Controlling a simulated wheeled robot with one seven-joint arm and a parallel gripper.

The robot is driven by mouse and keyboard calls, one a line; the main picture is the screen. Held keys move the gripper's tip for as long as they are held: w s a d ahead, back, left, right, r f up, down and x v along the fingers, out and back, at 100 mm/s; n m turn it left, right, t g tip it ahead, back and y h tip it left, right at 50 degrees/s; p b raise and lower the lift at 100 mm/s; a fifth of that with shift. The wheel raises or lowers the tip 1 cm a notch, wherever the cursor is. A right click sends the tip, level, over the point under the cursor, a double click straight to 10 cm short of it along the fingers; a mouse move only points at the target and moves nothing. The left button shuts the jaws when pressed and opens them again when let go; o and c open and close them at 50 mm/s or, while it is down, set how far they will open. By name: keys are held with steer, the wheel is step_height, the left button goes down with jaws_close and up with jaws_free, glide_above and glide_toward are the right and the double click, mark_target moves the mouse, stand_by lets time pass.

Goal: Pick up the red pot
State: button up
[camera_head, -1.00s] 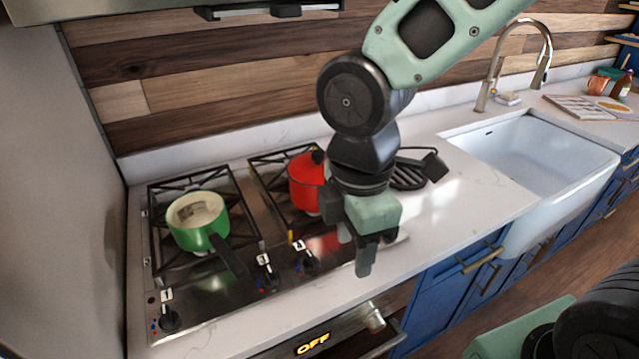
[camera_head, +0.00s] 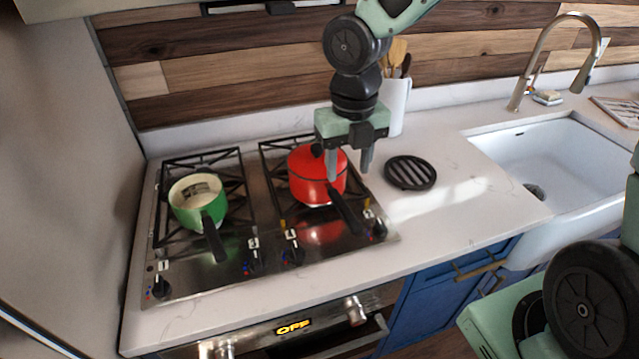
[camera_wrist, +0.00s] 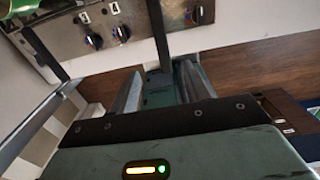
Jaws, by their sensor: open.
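The red pot (camera_head: 306,178) sits on the right burner grate of the stove in the head view. Its black handle (camera_head: 346,211) points toward the front right, over the knobs. My gripper (camera_head: 349,175) is open and empty, fingers pointing down, in front of the pot's right side in the picture. Whether a finger touches the pot I cannot tell. In the wrist view my gripper (camera_wrist: 160,85) shows its two fingers apart, with a dark bar, seemingly the pot's handle (camera_wrist: 158,35), running up from between them.
A green pot (camera_head: 185,212) stands on the left grate of the stove (camera_head: 190,272). A round black trivet (camera_head: 410,172) lies on the counter to the right. A white utensil holder (camera_head: 395,105) stands behind my gripper. The sink (camera_head: 560,170) is farther right. Counter around the trivet is clear.

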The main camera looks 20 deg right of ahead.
mark_target(345, 209)
step_height(345, 209, down, 9)
steer(key=shift+w+d+f, duration=0.1)
steer(key=shift+w+f, duration=0.05)
steer(key=shift+f, duration=1.25)
steer(key=shift+w+d+f, duration=0.1)
steer(key=shift+f, duration=1.25)
steer(key=shift+w, duration=0.1)
jaws_close()
